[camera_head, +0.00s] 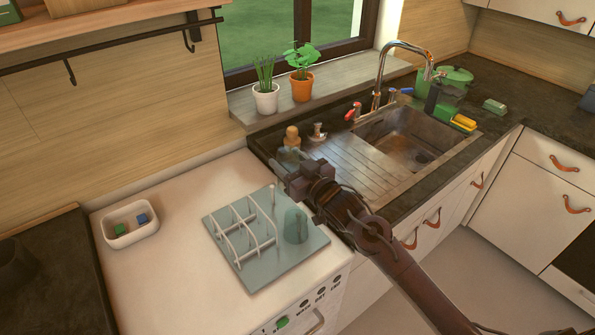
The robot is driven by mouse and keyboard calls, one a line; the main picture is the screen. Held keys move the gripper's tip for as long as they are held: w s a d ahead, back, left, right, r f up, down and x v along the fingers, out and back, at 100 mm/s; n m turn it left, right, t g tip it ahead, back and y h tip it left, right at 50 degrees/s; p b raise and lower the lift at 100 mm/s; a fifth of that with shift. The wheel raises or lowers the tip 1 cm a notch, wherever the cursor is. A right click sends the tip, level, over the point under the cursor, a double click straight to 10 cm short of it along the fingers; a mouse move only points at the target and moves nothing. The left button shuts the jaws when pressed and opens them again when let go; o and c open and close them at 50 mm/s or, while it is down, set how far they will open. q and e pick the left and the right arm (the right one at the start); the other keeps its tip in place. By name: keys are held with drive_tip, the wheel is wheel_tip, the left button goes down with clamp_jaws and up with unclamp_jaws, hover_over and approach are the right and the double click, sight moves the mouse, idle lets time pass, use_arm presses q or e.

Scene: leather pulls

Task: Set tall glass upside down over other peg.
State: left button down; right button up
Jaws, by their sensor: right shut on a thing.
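My right gripper (297,180) is above the back right of the drying rack, near the counter edge, with its jaws shut. A faint clear shape (289,155) shows just beyond the jaws; I take it to be the tall glass, but its outline and tilt are hard to tell. The drying rack (263,276) is a pale blue-grey board with white wire dividers (243,228) on its left part. A greenish clear glass (296,226) stands upside down on its right part. My left gripper is not in view.
A white tub (131,236) with a green and a blue block stands left on the white worktop (180,260). The sink (405,140) with its tap (385,70) lies at back right. A wooden-topped item (292,135) stands behind my gripper. Potted plants stand on the sill.

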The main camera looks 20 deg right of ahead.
drive_tip(key=b+x, duration=0.3)
drive_tip(key=x, duration=0.6)
drive_tip(key=shift+s, duration=0.15)
